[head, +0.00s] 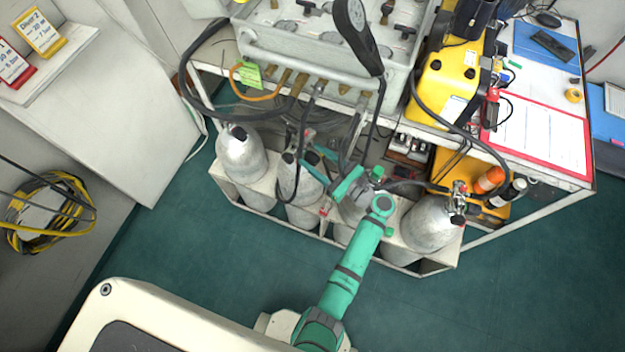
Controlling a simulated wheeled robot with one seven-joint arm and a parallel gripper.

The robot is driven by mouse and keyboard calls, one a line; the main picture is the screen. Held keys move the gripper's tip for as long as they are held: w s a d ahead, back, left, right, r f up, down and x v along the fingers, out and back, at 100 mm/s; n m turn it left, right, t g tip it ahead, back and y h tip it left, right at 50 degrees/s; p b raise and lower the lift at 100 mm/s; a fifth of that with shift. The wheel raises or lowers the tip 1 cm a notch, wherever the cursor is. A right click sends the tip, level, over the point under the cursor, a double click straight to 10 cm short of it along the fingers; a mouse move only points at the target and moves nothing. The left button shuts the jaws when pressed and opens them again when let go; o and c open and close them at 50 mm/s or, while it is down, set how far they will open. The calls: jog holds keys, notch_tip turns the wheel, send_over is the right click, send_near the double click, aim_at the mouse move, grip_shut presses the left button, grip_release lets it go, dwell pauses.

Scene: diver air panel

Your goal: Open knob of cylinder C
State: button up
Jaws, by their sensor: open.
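Several silver cylinders stand in a white rack; no letter marking cylinder C is readable from here. The third cylinder from the left (352,211) is partly covered by my green arm, and its valve and knob are hidden or too small to make out. The second cylinder (296,190) stands to its left, with a hose at its top. My gripper (317,161) is open, its green fingers pointing left over the top of the second cylinder. I cannot tell whether they touch anything.
The leftmost cylinder (241,155) and rightmost cylinder (433,222) flank these. Black hoses (304,125) hang from the grey panel (325,55) behind the gripper. The rack (325,238) has a raised front edge.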

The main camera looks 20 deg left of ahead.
jog(key=s+d+r, duration=0.3)
jog(key=s+r, duration=0.5)
jog(key=s, duration=0.4)
jog(key=shift+s+d+r, duration=0.25)
jog(key=shift+s+r, duration=0.05)
jog(key=shift+r, duration=0.05)
